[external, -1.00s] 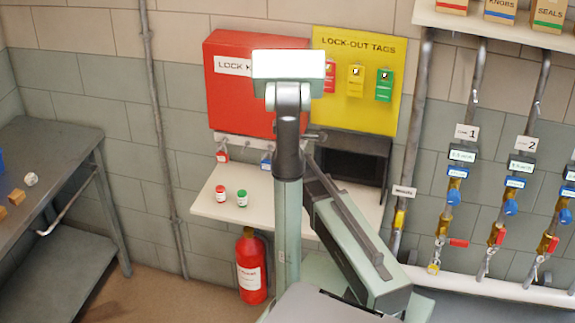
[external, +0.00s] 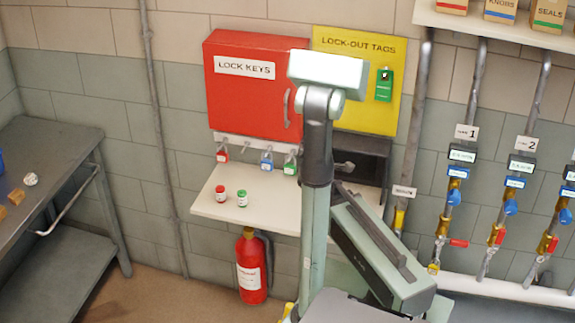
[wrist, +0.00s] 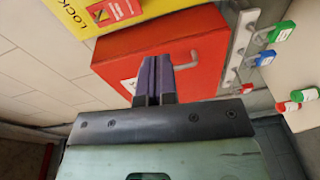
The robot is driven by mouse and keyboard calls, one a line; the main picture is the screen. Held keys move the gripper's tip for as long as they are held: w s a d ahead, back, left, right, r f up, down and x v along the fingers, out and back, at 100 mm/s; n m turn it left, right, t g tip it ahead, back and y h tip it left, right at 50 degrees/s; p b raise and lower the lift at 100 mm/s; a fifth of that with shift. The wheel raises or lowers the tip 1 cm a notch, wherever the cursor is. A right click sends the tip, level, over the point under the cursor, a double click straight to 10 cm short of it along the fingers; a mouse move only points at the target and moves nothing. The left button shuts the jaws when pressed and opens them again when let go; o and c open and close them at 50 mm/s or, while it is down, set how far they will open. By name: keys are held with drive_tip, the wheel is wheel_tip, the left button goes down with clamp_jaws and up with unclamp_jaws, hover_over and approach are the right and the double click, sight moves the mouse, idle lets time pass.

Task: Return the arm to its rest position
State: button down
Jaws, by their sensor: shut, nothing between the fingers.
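My arm stands upright in the middle of the external view, with its top link in front of the yellow lock-out tags board (external: 365,50). My gripper is hidden behind the arm in that view. In the wrist view my gripper (wrist: 154,62) is shut, its two dark fingers side by side with nothing between them. Behind the fingers is the red lock keys cabinet (wrist: 205,50), closed, also on the wall in the external view (external: 245,100). I cannot tell the exact gap between fingers and cabinet.
Padlocks in red, blue and green hang on a rack (external: 240,143) under the cabinet. A fire extinguisher (external: 251,268) stands beneath. Valve pipes (external: 452,200) are at right, a grey bench (external: 60,150) at left.

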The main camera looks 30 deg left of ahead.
drive_tip(key=d+f+m+g+h, duration=0.4)
drive_tip(key=d+f+m+g, duration=0.25)
drive_tip(key=d, duration=0.45)
drive_tip(key=d+f+m+g+h, duration=0.45)
drive_tip(key=d+f+m, duration=0.3)
drive_tip(key=d, duration=0.25)
drive_tip(key=d+f+m+g+y, duration=0.2)
drive_tip(key=d+m+g, duration=0.3)
drive_tip(key=d, duration=1.3)
drive_tip(key=shift+m+y, duration=0.45)
drive_tip(key=shift+m, duration=0.45)
drive_tip(key=shift+s+d+f, duration=0.1)
